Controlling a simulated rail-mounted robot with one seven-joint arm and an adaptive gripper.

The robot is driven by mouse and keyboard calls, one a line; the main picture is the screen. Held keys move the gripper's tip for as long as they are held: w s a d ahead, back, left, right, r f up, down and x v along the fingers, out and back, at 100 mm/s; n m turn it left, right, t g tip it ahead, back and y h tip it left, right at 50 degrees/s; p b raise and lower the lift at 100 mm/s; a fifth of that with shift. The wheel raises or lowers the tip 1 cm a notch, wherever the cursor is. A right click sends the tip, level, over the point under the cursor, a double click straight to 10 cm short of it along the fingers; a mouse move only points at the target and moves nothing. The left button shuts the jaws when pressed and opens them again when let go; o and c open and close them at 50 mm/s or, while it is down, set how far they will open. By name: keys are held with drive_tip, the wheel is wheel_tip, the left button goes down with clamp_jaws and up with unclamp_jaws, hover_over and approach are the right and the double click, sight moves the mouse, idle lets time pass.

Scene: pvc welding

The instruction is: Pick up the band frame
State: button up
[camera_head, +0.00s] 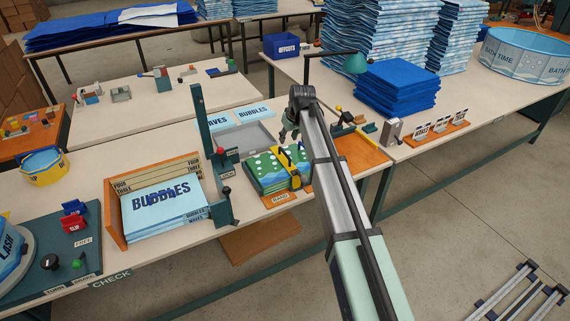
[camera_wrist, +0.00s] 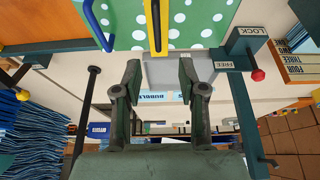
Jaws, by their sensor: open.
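A yellow frame, which I take to be the band frame (camera_head: 295,177), stands over a green, white-dotted stack (camera_head: 262,172) on the table. My gripper (camera_head: 290,134) is behind and above the stack, apart from the frame. In the wrist view my gripper (camera_wrist: 160,76) has its two fingers spread with nothing between them. The frame's far side is partly hidden by my arm.
A dark green post (camera_head: 203,130) with a lever stands left of the stack. A wooden tray of BUBBLES sheets (camera_head: 165,208) is farther left. A grey tray (camera_head: 240,139) lies behind. An orange board (camera_head: 360,152) and blue stack (camera_head: 397,88) are to the right.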

sight(284, 152)
drive_tip(key=p+x, duration=0.1)
drive_tip(key=x, duration=0.5)
drive_tip(key=shift+w+f, duration=0.1)
drive_tip(key=shift+f, duration=0.15)
drive_tip(key=shift+d+p+x, duration=0.15)
drive_tip(key=shift+p+x, duration=0.6)
drive_tip(key=shift+x, duration=0.65)
drive_tip(key=shift+d+p+x, duration=0.1)
drive_tip(key=shift+p+x, duration=0.6)
drive_tip(key=shift+x, duration=0.65)
drive_tip(key=shift+f, duration=0.1)
clamp_jaws()
